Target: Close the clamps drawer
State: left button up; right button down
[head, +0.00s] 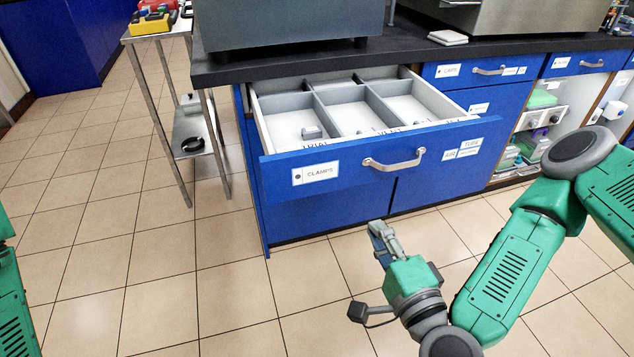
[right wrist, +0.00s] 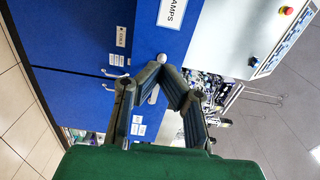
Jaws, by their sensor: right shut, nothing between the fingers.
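The clamps drawer (head: 240,178) is pulled out from the blue cabinet under the dark counter in the head view. Its blue front carries a CLAMPS label (head: 315,173) and a metal bar handle (head: 394,161). The open top shows pale compartments with a few small items inside. My right gripper (head: 379,232) is in front of and below the drawer front, apart from it, shut and empty. In the right wrist view its fingers (right wrist: 163,72) meet in front of the blue drawer front (right wrist: 152,30), partly covering the handle. My left gripper is out of view.
A metal side table (head: 150,38) with colourful items stands left of the cabinet. Bench equipment (head: 285,22) sits on the counter (head: 410,50) above the drawer. Closed blue drawers (head: 485,72) and open shelves (head: 540,118) are to the right. The tiled floor in front is clear.

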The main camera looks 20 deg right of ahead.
aim_at(344, 172)
jog(key=w+b, duration=0.2)
jog(key=w, duration=1.1)
jog(key=shift+w+a+b, duration=0.1)
jog(key=shift+w+b, duration=0.05)
jog(key=shift+b, duration=0.25)
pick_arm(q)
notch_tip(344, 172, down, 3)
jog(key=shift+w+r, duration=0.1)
pick_arm(e)
jog(key=shift+w, duration=0.3)
jog(key=shift+a, duration=0.1)
